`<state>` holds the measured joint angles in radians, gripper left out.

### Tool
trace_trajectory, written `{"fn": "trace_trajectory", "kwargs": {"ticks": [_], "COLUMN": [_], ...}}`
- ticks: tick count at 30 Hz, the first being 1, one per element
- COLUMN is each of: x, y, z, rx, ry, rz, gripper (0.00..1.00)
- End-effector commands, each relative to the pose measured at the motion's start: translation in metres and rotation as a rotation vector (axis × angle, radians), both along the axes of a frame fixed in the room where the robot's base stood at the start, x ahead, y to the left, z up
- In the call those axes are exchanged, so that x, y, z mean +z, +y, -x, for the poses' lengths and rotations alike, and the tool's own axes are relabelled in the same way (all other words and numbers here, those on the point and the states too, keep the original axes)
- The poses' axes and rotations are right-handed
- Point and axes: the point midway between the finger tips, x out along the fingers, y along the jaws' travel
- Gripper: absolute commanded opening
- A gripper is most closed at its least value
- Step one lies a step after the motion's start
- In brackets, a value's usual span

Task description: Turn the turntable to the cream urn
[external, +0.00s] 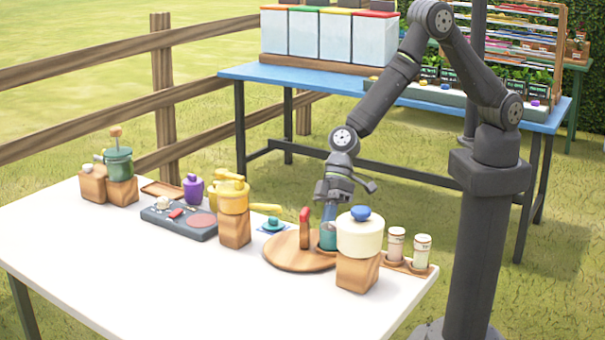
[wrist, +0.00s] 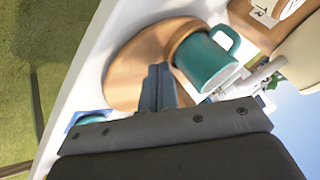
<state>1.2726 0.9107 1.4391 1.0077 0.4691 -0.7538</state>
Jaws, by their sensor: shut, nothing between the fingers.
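The wooden turntable (external: 283,253) lies flat on the white table. A red-topped wooden post (external: 304,230) stands on it, and a teal mug (external: 327,238) sits at its right side. The cream urn (external: 360,238), with a blue knob, stands on a wooden block just right of and in front of the turntable. My gripper (external: 329,211) points down over the turntable, between post and urn. In the wrist view my shut, empty fingers (wrist: 158,88) lie over the disc (wrist: 125,75), beside the teal mug (wrist: 205,62). The post cannot be made out there.
A yellow urn (external: 233,197) and a green urn (external: 119,165) stand on wooden blocks further left. A grey tray (external: 190,226) and a purple jar (external: 193,188) lie between them. Two small jars (external: 396,245) stand right of the cream urn. The table's front left is clear.

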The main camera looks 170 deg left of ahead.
Motion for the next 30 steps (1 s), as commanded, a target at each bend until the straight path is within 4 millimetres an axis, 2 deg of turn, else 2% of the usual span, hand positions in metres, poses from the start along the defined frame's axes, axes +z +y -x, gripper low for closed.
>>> {"fn": "trace_trajectory", "kwargs": {"ticks": [11, 15, 20, 30], "x": [0.0, 0.0, 0.0, 0.0], "y": [0.002, 0.007, 0.009, 0.009], "z": [-0.004, -0.014, -0.026, -0.026], "rx": [-0.044, -0.127, -0.127, -0.128], "ry": [0.0, 0.0, 0.0, -0.001], "rz": [-0.001, -0.001, -0.001, -0.002], "gripper": [0.0, 0.0, 0.0, 0.0]}}
